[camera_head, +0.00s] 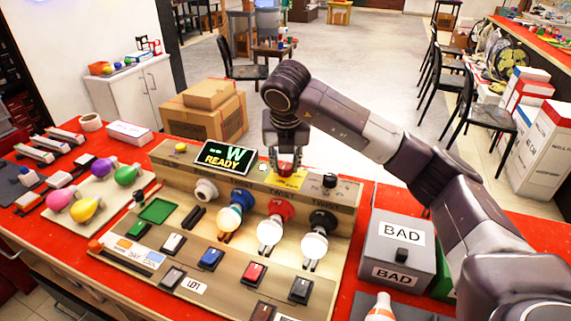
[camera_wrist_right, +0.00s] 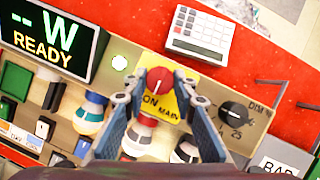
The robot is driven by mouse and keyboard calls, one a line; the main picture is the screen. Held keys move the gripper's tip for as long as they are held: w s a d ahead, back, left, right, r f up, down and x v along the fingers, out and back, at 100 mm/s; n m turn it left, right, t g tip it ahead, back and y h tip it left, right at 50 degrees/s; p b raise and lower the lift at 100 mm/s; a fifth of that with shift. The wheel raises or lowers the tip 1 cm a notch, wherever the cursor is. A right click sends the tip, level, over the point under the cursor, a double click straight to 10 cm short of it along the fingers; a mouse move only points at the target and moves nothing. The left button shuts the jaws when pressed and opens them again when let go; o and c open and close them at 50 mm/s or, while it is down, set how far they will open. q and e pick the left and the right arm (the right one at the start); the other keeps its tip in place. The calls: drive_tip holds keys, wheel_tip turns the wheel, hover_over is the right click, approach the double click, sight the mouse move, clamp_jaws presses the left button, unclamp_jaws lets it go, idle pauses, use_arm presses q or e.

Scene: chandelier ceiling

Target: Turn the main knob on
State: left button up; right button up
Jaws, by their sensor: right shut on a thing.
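The main knob is red and sits on a yellow plate (camera_wrist_right: 187,104) marked "ON" and "MAIN" in the right wrist view. The red knob (camera_wrist_right: 159,80) shows there between my fingertips. My right gripper (camera_wrist_right: 160,92) is shut on it, one finger on each side. In the head view my right gripper (camera_head: 286,165) reaches down to the top ledge of the test panel (camera_head: 345,205), and the yellow plate (camera_head: 296,180) shows beside it. My left gripper is not in view.
A display (camera_head: 225,158) reading "-- W READY" stands left of my gripper. A black dimmer knob (camera_head: 330,181) is close on the right. Several bulbs (camera_head: 270,230) stand in front. A grey "BAD" box (camera_head: 395,250) is at the right, near my arm.

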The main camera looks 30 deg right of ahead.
drive_tip(key=shift+r, duration=0.1)
drive_tip(key=o, duration=1.2)
drive_tip(key=shift+c, duration=0.2)
drive_tip(key=v, duration=1.2)
